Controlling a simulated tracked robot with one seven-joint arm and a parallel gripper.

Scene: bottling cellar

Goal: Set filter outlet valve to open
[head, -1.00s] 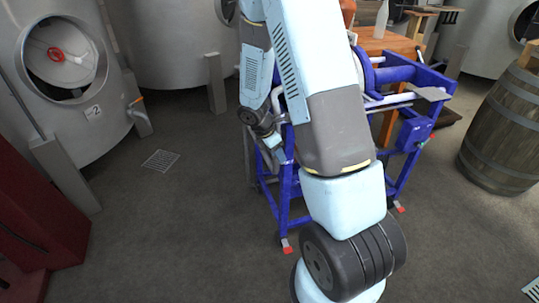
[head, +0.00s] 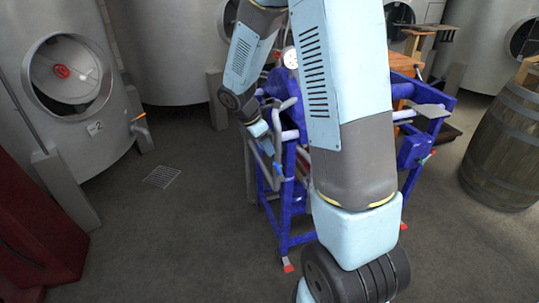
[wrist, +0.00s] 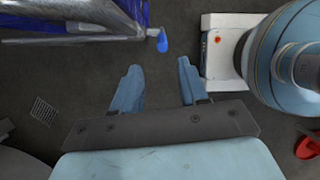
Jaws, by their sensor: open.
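The blue filter stand (head: 285,225) stands behind my arm in the head view, and part of it also shows at the top left of the wrist view (wrist: 75,22). A small blue valve handle (wrist: 162,42) is at the end of a pipe there. What seems to be the same handle shows small in the head view (head: 278,170). My gripper (wrist: 158,82) is open and empty, with the handle ahead of its fingertips and apart from them. In the head view my gripper (head: 268,147) is small, just above the handle. Which way the lever is set is hard to tell.
A steel tank labelled 2 (head: 110,150) with a round hatch (head: 70,75) stands at left. A wooden barrel (head: 505,150) stands at right. A dark red object (head: 35,235) is at the lower left. A floor drain (head: 161,176) lies in clear floor left of the stand.

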